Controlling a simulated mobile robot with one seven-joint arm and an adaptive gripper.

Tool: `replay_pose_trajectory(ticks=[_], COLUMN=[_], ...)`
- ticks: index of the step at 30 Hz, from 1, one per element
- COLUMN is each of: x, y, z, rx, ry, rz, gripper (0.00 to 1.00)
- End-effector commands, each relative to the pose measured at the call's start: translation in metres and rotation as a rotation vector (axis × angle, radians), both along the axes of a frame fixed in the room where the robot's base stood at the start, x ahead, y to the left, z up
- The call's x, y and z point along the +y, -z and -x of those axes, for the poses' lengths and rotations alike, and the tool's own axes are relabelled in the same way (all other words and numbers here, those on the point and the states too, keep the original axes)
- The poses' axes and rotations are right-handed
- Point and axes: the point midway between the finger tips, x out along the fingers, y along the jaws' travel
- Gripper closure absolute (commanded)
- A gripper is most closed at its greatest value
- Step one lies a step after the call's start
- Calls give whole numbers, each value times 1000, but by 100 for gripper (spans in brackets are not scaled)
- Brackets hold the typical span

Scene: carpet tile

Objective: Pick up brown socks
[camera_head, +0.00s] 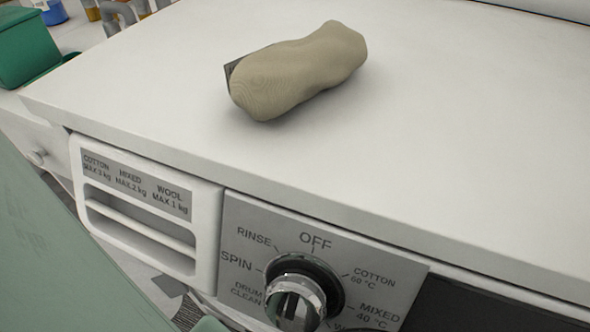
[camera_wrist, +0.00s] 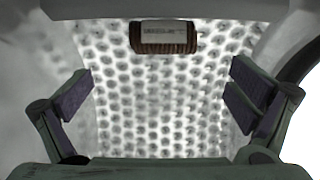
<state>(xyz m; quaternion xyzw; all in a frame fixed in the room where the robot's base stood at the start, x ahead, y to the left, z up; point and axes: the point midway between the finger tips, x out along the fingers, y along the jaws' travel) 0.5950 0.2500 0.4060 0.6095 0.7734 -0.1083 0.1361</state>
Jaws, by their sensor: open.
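Brown socks (camera_wrist: 165,46) with a pale label band show in the wrist view, at the top middle. They lie on the perforated inner wall of a metal drum (camera_wrist: 160,120). My gripper (camera_wrist: 160,84) is open, its fingers apart on the left and right of the picture. Nothing is between the fingers. The socks are beyond the fingertips, apart from them. In the head view neither the brown socks nor my fingers can be seen.
A washing machine (camera_head: 480,130) fills much of the head view, with a control dial (camera_head: 298,295) and a detergent drawer (camera_head: 140,215) on its front. A beige sock bundle (camera_head: 300,72) lies on its top. A green container (camera_head: 25,48) stands at the upper left.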

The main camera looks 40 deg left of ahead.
Motion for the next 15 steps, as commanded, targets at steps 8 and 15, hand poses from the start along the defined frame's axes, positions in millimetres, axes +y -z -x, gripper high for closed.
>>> replay_pose_trajectory(ticks=[8, 15], x=[32, 53], y=[12, 19], z=[9, 14], rx=[2, 1], ry=[-5, -2], rz=[0, 0], gripper=[0, 0])
